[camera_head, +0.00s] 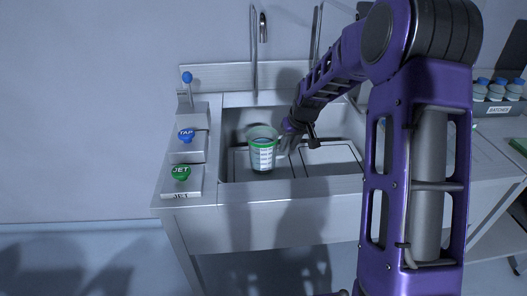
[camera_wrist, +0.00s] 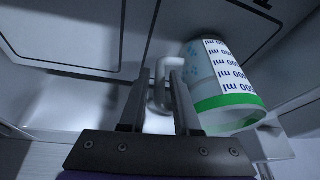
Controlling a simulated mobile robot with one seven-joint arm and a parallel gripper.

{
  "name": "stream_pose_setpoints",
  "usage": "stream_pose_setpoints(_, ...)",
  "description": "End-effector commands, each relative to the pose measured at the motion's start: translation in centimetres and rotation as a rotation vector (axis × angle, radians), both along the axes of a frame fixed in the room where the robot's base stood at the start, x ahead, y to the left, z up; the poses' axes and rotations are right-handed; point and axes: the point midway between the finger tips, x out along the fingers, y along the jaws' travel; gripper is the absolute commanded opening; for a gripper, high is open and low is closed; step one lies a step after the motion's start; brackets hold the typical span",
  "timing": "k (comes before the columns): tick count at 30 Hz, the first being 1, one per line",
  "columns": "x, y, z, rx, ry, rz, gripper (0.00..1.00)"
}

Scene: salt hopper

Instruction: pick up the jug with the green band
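The clear jug with the green band (camera_head: 262,155) stands upright in the left part of the sink in the head view. Its green band runs round the rim, and a white strip of volume marks runs down its side. In the wrist view the jug (camera_wrist: 222,85) is at the right, with its pale handle (camera_wrist: 161,82) reaching left towards the fingers. My gripper (camera_wrist: 158,92) is open, its fingers apart on either side of the handle. In the head view my gripper (camera_head: 290,140) is just right of the jug, partly hidden by my arm.
The steel sink (camera_head: 228,135) has a tall faucet (camera_head: 254,50) behind it. At its left are a blue TAP knob (camera_head: 186,135), a green JET knob (camera_head: 181,173) and a blue-topped lever (camera_head: 187,78).

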Motion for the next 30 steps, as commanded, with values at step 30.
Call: stream_pose_setpoints(30,0.09,0.01,-0.11,0.000,-0.001,0.000,0.00)
